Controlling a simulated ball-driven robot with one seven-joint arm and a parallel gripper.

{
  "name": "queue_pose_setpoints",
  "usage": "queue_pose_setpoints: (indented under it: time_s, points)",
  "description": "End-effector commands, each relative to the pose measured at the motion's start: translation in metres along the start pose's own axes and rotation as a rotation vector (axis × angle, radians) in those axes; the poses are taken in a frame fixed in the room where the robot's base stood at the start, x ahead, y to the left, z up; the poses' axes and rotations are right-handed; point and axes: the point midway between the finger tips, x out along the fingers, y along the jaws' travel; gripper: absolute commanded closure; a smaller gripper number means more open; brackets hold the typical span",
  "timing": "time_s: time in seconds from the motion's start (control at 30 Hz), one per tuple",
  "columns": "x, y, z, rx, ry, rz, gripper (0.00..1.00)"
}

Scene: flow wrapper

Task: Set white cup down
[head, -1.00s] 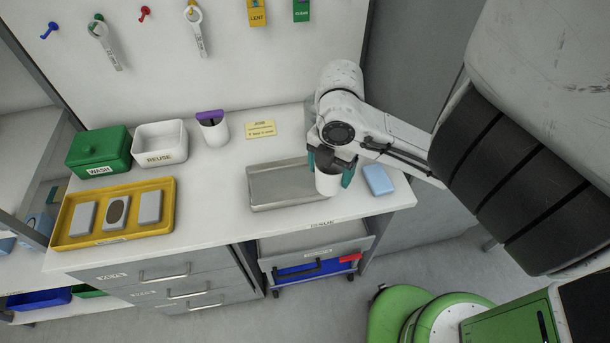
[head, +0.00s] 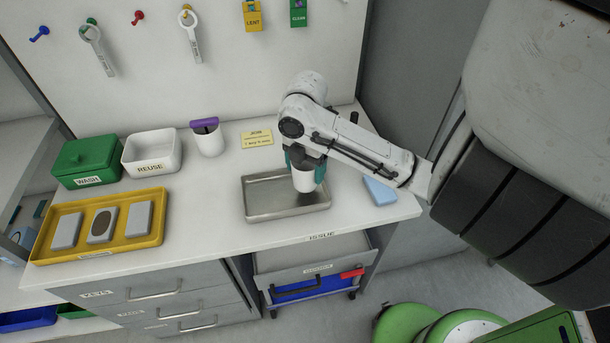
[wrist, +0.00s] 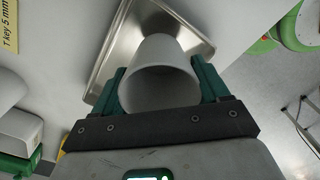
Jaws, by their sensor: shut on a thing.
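My gripper (head: 306,168) is shut on the white cup (head: 304,181), with one teal finger on each side of it. The cup is upright at the right part of the metal tray (head: 262,213); I cannot tell whether its base touches the tray. In the wrist view the white cup (wrist: 160,72) sits between the teal fingers (wrist: 160,90), and the metal tray (wrist: 118,45) shows behind it. A second white cup (head: 209,142) with a purple piece in its top stands at the back of the bench.
A blue block (head: 379,191) lies right of the tray. A yellow tray (head: 97,255) with several grey blocks, a green WASH box (head: 88,162) and a white REUSE bin (head: 152,152) stand at left. A yellow card (head: 257,138) lies behind. Bare bench separates the two trays.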

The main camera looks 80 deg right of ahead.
Motion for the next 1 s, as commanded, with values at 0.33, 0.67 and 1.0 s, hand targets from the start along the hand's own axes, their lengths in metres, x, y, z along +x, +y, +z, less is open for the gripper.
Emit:
queue_pose_setpoints:
  time_s: [0.33,0.67,1.0]
  points:
    - [0.034,0.002,0.002,0.002,0.000,-0.001,0.54]
    - [0.039,0.002,0.002,0.001,0.000,-0.002,0.54]
    - [0.037,0.002,0.002,0.001,0.000,-0.002,0.00]
